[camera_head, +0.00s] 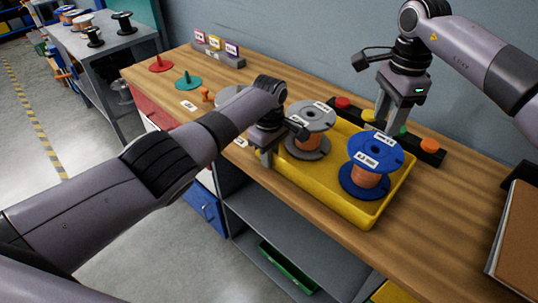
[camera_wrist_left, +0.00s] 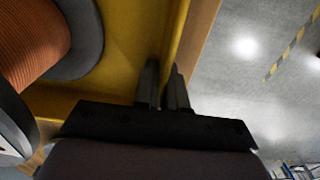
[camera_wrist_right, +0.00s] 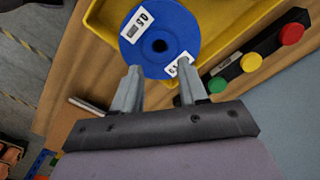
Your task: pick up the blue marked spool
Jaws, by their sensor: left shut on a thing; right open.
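The blue spool (camera_head: 376,152) with copper-coloured wire and white labels stands upright in the right part of the yellow tray (camera_head: 372,214). Its blue top flange with a dark centre hole shows in the right wrist view (camera_wrist_right: 148,28). My right gripper (camera_head: 390,125) is open and empty, just behind and above the spool; its fingertips (camera_wrist_right: 160,72) appear at the flange's near edge, and I cannot tell whether they touch. My left gripper (camera_head: 264,158) is at the tray's left end. In the left wrist view its fingers (camera_wrist_left: 165,75) are shut on the tray's wall (camera_wrist_left: 172,40).
A grey spool (camera_head: 310,116) stands in the tray left of the blue one. A black button strip (camera_head: 427,150) lies close behind the tray. A brown board or binder (camera_head: 517,240) is at the right. Red (camera_head: 161,65) and teal (camera_head: 188,82) stands are on the bench's far left.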

